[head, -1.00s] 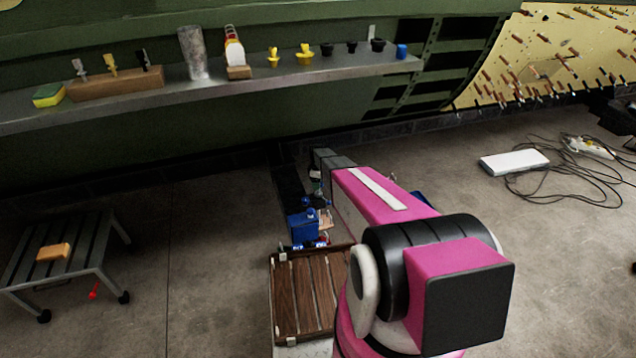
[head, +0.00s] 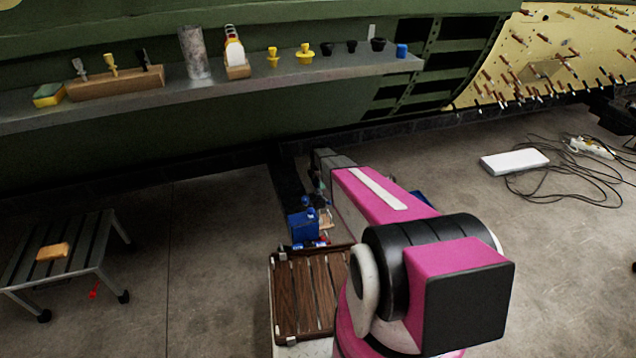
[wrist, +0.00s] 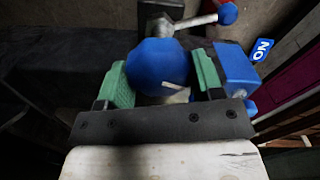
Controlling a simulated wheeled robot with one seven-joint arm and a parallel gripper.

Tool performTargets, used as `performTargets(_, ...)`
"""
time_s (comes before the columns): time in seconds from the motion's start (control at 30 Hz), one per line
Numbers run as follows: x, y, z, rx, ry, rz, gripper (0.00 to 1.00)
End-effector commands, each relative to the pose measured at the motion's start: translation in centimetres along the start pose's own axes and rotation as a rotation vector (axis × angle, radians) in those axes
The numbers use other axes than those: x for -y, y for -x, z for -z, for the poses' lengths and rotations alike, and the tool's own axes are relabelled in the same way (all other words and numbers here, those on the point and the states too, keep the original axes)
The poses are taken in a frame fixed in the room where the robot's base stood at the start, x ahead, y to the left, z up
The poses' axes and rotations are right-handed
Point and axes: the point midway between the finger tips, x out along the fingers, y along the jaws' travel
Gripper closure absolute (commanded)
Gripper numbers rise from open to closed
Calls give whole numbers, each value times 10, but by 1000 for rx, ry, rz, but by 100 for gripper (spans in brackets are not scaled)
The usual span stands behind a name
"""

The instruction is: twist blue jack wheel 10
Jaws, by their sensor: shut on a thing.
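In the wrist view, the blue jack wheel (wrist: 158,66) is a faceted blue knob with a small pale pointer on its face. My gripper (wrist: 162,82) has its green finger pads on both sides of the wheel and is shut on it. A metal shaft and a lever with a blue ball end (wrist: 227,14) show beyond the wheel. In the head view, my arm hides the gripper and most of the jack. I cannot read a number on the wheel itself.
A blue block (wrist: 236,66) and a blue "NO" tag (wrist: 262,49) sit close right of the gripper. In the head view, a blue box (head: 303,226) stands by a slatted wooden platform (head: 305,295). A small bench (head: 85,240) stands left on open floor. A shelf (head: 130,100) runs behind.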

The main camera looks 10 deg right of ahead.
Motion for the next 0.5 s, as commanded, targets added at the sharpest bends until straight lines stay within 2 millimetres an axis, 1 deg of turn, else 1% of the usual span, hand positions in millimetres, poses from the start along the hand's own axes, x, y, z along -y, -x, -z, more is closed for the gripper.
performTargets(0.2,0,1,0,-1,90,-1,63)
performTargets(0.5,0,1,0,0,133,-1,63)
